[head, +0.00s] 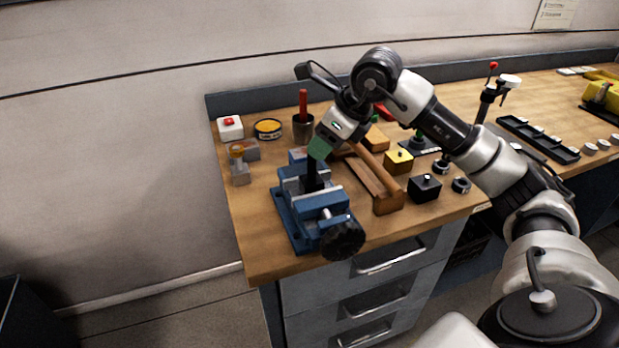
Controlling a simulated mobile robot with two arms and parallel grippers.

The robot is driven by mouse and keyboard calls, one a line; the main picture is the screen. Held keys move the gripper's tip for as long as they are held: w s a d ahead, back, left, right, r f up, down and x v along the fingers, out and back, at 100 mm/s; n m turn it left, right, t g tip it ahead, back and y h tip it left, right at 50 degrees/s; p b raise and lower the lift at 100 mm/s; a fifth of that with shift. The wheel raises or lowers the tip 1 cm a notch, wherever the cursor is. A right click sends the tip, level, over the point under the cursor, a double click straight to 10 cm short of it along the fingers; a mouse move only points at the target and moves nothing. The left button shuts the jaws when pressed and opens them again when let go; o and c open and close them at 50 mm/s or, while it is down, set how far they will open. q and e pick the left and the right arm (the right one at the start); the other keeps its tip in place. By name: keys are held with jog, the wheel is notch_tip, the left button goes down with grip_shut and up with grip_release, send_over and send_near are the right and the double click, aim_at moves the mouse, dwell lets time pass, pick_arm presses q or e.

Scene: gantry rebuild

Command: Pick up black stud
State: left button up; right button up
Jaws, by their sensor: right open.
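My right gripper (314,168) reaches down over the blue and grey bench vise (322,201), its dark tip end at the vise jaws. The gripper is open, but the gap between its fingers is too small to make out. A narrow black upright shape shows at the jaws below the green part of the gripper. I cannot tell whether it is the black stud, the fingers, or both. No black stud is clearly seen apart from it. My left gripper is not in view.
A wooden tray (388,205) with a hammer stands close right of the vise. Beyond are a yellow block (399,162) and a black block (425,189). A dark cup (303,128), a yellow tin (268,128) and a red-button box (230,128) stand at the back left.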

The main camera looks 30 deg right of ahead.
aim_at(308, 178)
jog(key=shift+w+a+f, duration=0.15)
jog(key=shift+f, duration=0.3)
jog(key=shift+w+a+f, duration=0.1)
jog(key=shift+w+f, duration=0.05)
jog(key=shift+f, duration=0.05)
jog(key=p+x, duration=0.1)
jog(key=x, duration=0.4)
jog(key=shift+w+a, duration=0.1)
jog(key=shift+a, duration=0.05)
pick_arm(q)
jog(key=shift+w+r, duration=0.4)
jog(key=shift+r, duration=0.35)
pick_arm(e)
jog(key=shift+c, duration=0.3)
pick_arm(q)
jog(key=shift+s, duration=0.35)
pick_arm(e)
grip_shut()
